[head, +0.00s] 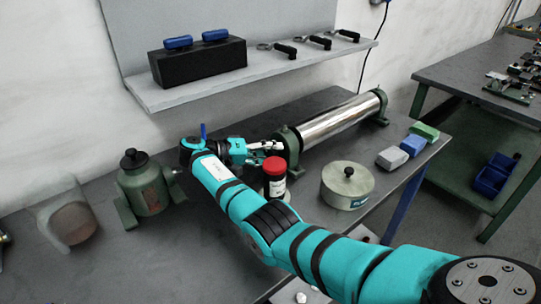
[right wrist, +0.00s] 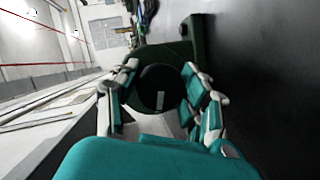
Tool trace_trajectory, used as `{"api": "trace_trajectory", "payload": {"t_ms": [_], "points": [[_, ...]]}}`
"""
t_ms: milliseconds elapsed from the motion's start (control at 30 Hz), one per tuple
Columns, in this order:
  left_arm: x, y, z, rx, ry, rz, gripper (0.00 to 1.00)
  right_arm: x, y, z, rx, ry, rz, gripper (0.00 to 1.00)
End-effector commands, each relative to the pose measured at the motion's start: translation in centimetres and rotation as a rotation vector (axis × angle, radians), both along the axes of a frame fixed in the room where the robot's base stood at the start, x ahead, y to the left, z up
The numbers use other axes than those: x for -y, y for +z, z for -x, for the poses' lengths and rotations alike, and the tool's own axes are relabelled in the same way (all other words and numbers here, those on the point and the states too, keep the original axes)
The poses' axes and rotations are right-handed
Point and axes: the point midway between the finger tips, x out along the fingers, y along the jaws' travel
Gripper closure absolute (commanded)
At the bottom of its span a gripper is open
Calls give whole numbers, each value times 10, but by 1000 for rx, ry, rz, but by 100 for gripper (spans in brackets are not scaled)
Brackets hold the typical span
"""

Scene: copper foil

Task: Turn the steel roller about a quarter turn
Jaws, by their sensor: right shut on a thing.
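The shiny steel roller (head: 340,118) lies between two green end stands on the dark bench in the head view. My right gripper (head: 277,146) is at the roller's near left end, by the green stand (head: 290,143). In the right wrist view its fingers (right wrist: 161,98) are shut on a dark round end knob (right wrist: 158,76) with a pale mark on its face. The roller's steel surface is hidden in that view. My left gripper is not in view.
A red-capped jar (head: 274,180) stands close to my right arm, with a round lidded tin (head: 347,186) beside it. Grey, blue and green blocks (head: 412,145) lie at the bench's right edge. A green pot (head: 145,187) stands left. A shelf (head: 262,68) hangs above.

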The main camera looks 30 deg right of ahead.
Motion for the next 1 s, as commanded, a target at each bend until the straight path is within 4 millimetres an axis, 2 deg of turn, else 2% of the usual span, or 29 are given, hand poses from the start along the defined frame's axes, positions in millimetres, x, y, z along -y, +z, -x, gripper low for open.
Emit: {"api": "trace_trajectory", "payload": {"t_ms": [400,1000], "points": [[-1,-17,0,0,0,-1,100,1,1,-1,-223,2,22,89],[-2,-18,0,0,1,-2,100,1,2,-1,-268,2,24,89]]}}
